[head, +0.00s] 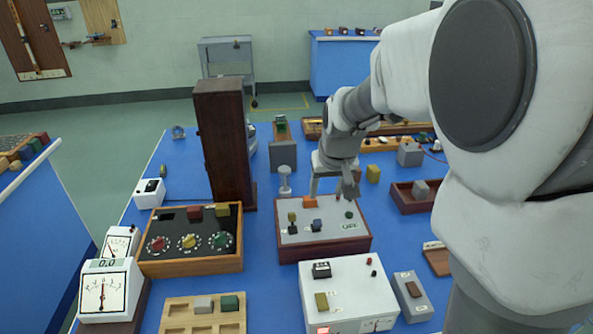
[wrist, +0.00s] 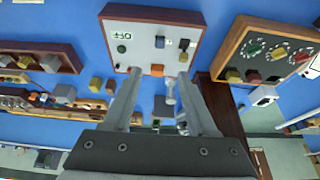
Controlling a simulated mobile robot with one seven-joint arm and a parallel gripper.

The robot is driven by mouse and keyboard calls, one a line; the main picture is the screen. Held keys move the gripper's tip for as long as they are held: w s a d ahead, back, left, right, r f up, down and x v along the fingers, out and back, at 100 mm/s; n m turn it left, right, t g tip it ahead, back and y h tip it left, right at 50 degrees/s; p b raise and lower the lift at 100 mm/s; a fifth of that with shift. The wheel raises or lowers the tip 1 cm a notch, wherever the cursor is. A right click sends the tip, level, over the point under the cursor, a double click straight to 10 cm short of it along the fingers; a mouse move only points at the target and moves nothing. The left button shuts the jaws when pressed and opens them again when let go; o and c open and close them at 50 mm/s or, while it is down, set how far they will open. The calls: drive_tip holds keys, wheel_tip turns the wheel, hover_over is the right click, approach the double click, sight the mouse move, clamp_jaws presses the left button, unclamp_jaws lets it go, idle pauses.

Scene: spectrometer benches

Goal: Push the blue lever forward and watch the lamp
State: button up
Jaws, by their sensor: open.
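A grey-topped, red-brown box (head: 333,246) stands on the blue bench. It carries a small dark blue lever (head: 316,226) near its middle, which also shows in the wrist view (wrist: 160,42). Nothing shows held; contact is unclear.
A tall dark wooden block (head: 224,145) stands left of the box. A wood-framed dial panel (head: 190,262) is at left, and a white instrument box (head: 346,298) is in front. A grey cube (head: 283,156) stands behind. Little bench is bare around the box.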

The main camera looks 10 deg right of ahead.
sight(318, 221)
drive_tip(key=b+x, duration=0.2)
drive_tip(key=x, duration=1.4)
drive_tip(key=shift+f, duration=0.2)
clamp_jaws()
